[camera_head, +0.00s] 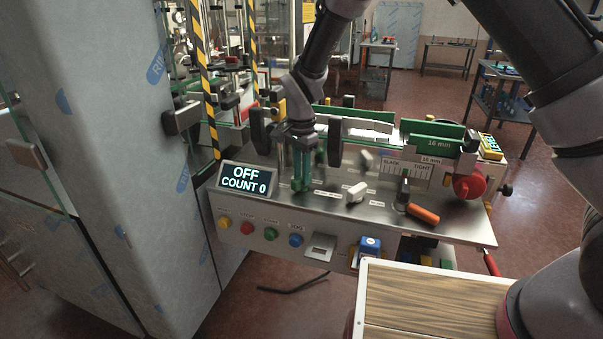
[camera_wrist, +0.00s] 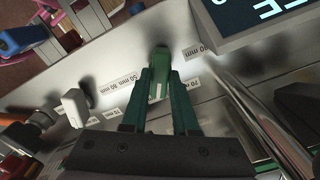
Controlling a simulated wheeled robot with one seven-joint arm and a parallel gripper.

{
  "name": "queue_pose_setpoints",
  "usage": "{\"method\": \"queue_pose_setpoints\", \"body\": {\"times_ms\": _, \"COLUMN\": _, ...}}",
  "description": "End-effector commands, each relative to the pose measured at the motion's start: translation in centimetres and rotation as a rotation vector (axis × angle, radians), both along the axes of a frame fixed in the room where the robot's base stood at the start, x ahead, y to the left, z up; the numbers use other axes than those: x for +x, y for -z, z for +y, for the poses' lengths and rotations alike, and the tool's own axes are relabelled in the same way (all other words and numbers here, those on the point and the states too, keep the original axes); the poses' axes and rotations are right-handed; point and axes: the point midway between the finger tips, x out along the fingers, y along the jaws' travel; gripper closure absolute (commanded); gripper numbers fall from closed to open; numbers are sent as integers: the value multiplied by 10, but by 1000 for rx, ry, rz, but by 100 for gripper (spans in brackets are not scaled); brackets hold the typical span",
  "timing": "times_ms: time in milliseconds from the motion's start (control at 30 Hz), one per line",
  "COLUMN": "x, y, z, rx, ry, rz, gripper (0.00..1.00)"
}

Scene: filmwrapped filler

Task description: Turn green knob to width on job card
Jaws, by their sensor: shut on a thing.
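The green knob (camera_wrist: 159,62) stands on the steel panel in the wrist view, with a pale mark on its side. My gripper (camera_wrist: 160,92) is shut on it, one teal finger on either side. In the head view my gripper (camera_head: 303,178) points down at the panel, and the green knob (camera_head: 299,185) shows only partly at the fingertips. Small white mm labels (camera_wrist: 197,50) lie around the knob; some are partly hidden by the fingers.
A display (camera_head: 246,180) reads OFF, COUNT 0. A white knob (camera_head: 356,192), an orange handle (camera_head: 423,213) and a red knob (camera_head: 467,187) are to the right. Coloured buttons (camera_head: 270,234) line the front. A wrapped cabinet (camera_head: 110,150) stands close on the left.

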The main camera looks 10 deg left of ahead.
Motion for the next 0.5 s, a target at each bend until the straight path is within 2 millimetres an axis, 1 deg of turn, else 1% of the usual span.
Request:
{"method": "queue_pose_setpoints", "body": {"times_ms": 367, "x": 0, "y": 0, "z": 1, "rx": 1, "ry": 5, "rz": -1, "gripper": 100}}
{"method": "queue_pose_setpoints", "body": {"times_ms": 400, "x": 0, "y": 0, "z": 1, "rx": 1, "ry": 4, "rz": -1, "gripper": 69}}
{"method": "queue_pose_setpoints", "body": {"times_ms": 467, "x": 0, "y": 0, "z": 1, "rx": 1, "ry": 4, "rz": -1, "gripper": 46}}
{"method": "queue_pose_setpoints", "body": {"times_ms": 500, "x": 0, "y": 0, "z": 0, "rx": 1, "ry": 4, "rz": -1, "gripper": 43}}
